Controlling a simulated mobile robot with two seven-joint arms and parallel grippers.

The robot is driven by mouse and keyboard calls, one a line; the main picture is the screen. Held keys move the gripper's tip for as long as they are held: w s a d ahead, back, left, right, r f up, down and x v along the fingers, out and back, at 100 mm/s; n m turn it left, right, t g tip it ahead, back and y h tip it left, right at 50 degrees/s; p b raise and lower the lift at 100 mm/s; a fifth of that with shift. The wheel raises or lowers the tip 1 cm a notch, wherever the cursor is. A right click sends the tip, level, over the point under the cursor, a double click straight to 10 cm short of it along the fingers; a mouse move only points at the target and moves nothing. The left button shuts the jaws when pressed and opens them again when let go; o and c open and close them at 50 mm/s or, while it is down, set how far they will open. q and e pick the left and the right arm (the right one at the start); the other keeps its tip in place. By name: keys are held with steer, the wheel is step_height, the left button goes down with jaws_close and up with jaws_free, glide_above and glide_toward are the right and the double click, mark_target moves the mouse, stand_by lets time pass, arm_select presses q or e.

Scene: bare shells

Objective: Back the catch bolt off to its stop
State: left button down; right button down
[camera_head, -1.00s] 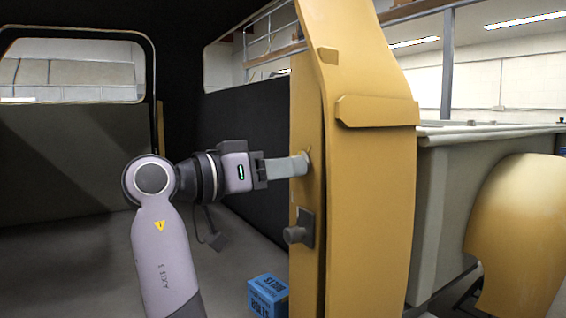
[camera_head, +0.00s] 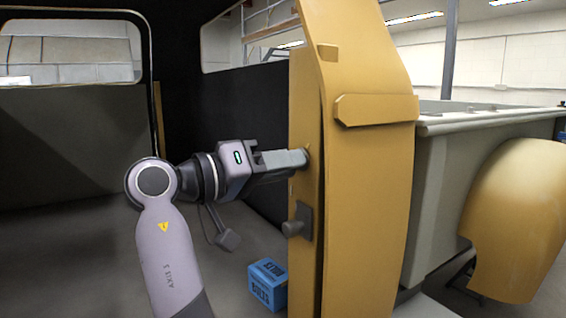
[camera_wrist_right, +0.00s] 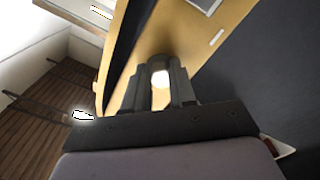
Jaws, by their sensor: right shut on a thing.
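My right gripper (camera_head: 298,158) reaches in from the left to the inner edge of the yellow pillar (camera_head: 365,190), and its fingertips are at the pillar's face. It is shut on the catch bolt (camera_wrist_right: 160,79), whose pale round end shows between the two fingers in the right wrist view. The fingers hide most of the bolt in the head view, so how far it stands out cannot be told. The right gripper (camera_wrist_right: 160,85) also shows in the wrist view, pointing at the yellow panel. My left gripper is not in view.
A blue box (camera_head: 268,284) stands on the floor at the pillar's foot. A yellow fender (camera_head: 515,220) and a grey side panel (camera_head: 440,195) are at right. The floor at left is open.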

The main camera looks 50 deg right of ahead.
steer(key=c, duration=0.9)
jaws_free()
step_height(320, 180, up, 20)
steer(key=p, duration=0.4)
